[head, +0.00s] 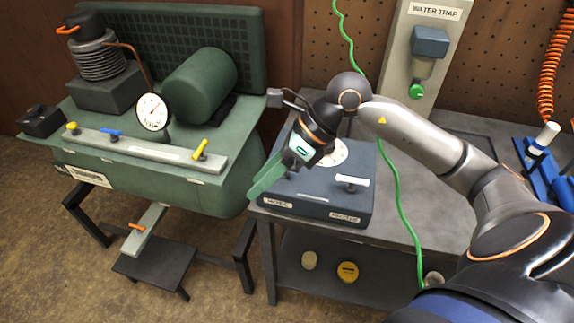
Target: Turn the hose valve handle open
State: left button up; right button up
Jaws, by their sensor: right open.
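A dark blue-grey control box (317,205) sits on the left end of the grey bench, with two small labels on its front edge that I cannot read for sure. A white T-shaped handle (351,181) lies crosswise on its right side. Handles in yellow (201,149), blue (109,133) and yellow (72,128) sit along a pale bar on the green compressor. I cannot tell which handle is the hose valve's. My right gripper (265,179) is open, its green fingers pointing down-left over the box's left part, hiding what lies beneath. My left gripper is out of view.
The green compressor (221,190) stands left of the bench (418,233), with a narrow gap between them. A pressure gauge (152,111) rises behind the pale bar. A green hose (393,176) hangs across the bench. A water trap (425,55) is on the back wall.

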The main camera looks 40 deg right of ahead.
jog(key=w+d+r+t+h, duration=0.25)
jog(key=d+h, duration=0.35)
jog(key=d, duration=0.6)
jog(key=shift+g, duration=0.35)
jog(key=x, duration=1.1)
jog(key=shift+f+p, duration=0.35)
jog(key=shift+f, duration=0.05)
grip_shut()
